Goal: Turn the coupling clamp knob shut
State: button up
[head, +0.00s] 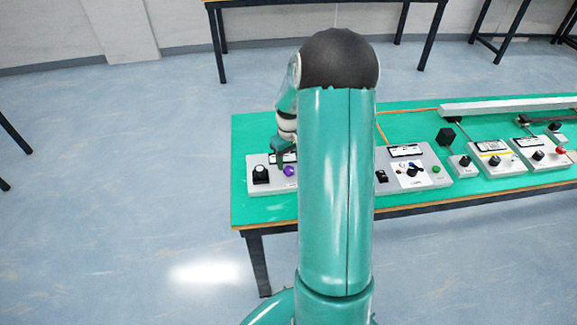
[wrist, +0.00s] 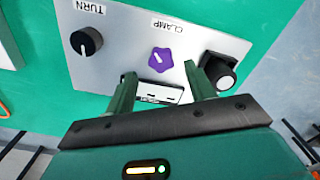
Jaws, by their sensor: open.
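The coupling clamp knob is a purple, star-shaped knob with a short white mark (wrist: 160,60), on a grey panel (wrist: 115,20) below a CLAMP label. It also shows small in the head view (head: 289,171), at the left end of the green table. My gripper (wrist: 160,70) is open. In the wrist view its two green fingers reach toward the knob, one to each side in the picture. I cannot tell whether they touch it or how high they are above the panel. In the head view my arm hides part of this panel.
A black knob (wrist: 86,41) labelled TURN sits left of the purple knob. A black-and-white display lies partly behind the fingers. More control boxes (head: 412,168) line the green table (head: 240,135) to the right.

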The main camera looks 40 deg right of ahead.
aim_at(289, 169)
jog(key=shift+a+f, duration=0.1)
jog(key=shift+f, duration=1.75)
jog(key=shift+c, duration=0.2)
jog(key=c, duration=0.9)
